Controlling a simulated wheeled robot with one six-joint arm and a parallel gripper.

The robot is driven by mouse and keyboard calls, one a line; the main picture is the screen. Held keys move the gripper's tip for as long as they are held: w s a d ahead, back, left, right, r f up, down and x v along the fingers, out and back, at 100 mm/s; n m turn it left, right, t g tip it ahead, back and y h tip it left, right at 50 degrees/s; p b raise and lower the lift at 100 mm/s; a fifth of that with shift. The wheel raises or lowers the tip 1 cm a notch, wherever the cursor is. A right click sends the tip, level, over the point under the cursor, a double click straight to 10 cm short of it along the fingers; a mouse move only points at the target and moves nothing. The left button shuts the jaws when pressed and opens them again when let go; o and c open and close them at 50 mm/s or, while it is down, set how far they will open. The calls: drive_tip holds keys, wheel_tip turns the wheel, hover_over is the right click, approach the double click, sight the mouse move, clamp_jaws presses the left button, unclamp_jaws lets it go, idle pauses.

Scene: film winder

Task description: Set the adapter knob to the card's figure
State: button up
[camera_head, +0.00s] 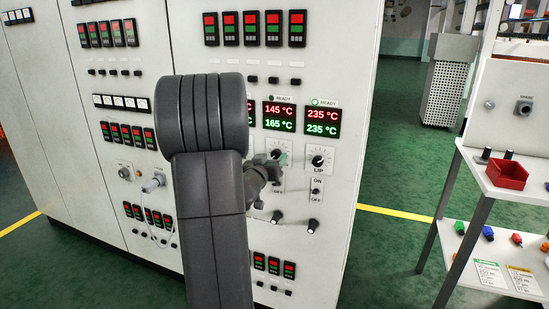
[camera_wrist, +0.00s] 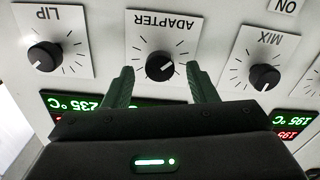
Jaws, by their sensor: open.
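The adapter knob (camera_wrist: 160,66) is a black dial with a white pointer mark on a white scale plate labelled ADAPTER (camera_wrist: 163,24), upside down in the wrist view. My gripper (camera_wrist: 160,72) is open, with one finger on each side of the knob; I cannot tell whether they touch it. In the head view my gripper (camera_head: 279,160) is at the panel and largely hides this knob. The adapter display (camera_head: 279,116) reads 145 °C in red above 165 °C in green, and its READY lamp (camera_head: 271,98) looks dark. Two cards (camera_head: 488,275) (camera_head: 523,280) lie on the lower shelf, their figures too small to read.
The LIP knob (camera_head: 317,161) is beside the adapter plate, below a display (camera_head: 323,121) reading 235 °C twice. The MIX knob (camera_wrist: 264,77) is on the other side. An ON/OFF switch (camera_head: 316,191) sits below LIP. A shelf rack with a red bin (camera_head: 507,175) stands right.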

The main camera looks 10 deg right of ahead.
drive_tip(key=shift+x, duration=1.1)
drive_tip(key=c, duration=1)
drive_tip(key=shift+o, duration=0.2)
